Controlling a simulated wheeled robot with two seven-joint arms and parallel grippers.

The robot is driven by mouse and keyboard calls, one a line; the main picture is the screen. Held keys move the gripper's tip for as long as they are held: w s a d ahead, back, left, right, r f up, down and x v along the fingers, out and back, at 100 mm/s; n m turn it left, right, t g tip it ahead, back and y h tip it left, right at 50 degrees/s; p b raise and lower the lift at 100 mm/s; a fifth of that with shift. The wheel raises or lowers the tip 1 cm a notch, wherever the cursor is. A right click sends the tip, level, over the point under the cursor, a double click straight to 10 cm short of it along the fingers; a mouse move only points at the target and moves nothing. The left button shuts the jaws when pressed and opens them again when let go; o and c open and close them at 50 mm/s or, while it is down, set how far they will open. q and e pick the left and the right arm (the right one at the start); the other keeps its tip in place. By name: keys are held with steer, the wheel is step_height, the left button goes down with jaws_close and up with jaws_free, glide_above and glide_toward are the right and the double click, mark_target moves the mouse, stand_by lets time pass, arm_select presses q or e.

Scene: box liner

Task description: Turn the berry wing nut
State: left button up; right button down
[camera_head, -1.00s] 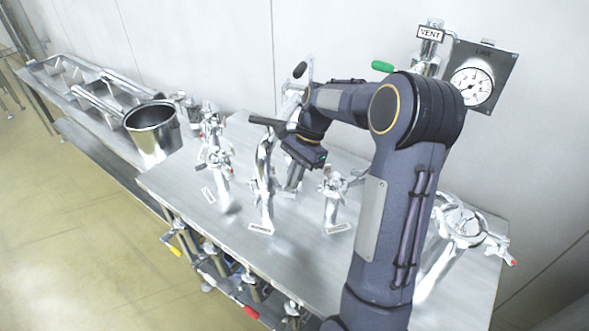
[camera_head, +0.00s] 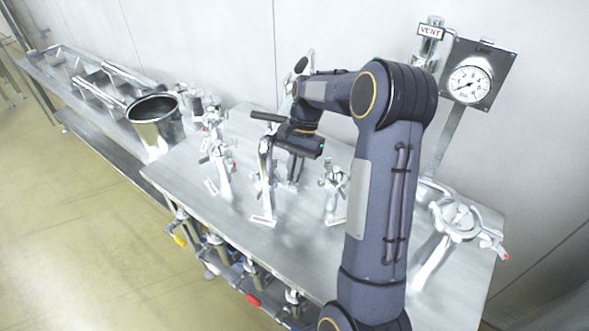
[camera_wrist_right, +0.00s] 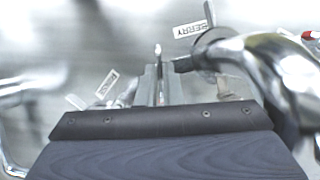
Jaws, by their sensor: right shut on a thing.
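My right gripper (camera_head: 273,138) is at the upper part of a shiny bent metal fitting (camera_head: 266,175) on the table, with my arm reaching over from the right. In the right wrist view, the two grey fingers (camera_wrist_right: 160,85) are close together on a thin upright metal piece, apparently the berry wing nut (camera_wrist_right: 158,50). Most of the nut is hidden between the fingers. My left gripper is not in view.
Other metal fittings stand close by, left (camera_head: 222,165) and right (camera_head: 334,190). A steel pot (camera_head: 155,125) is at the back left. A pressure gauge (camera_head: 469,84) is at the back right. A large curved pipe (camera_wrist_right: 275,65) is close right of the fingers.

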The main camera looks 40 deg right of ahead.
steer(key=c, duration=1.6)
jaws_free()
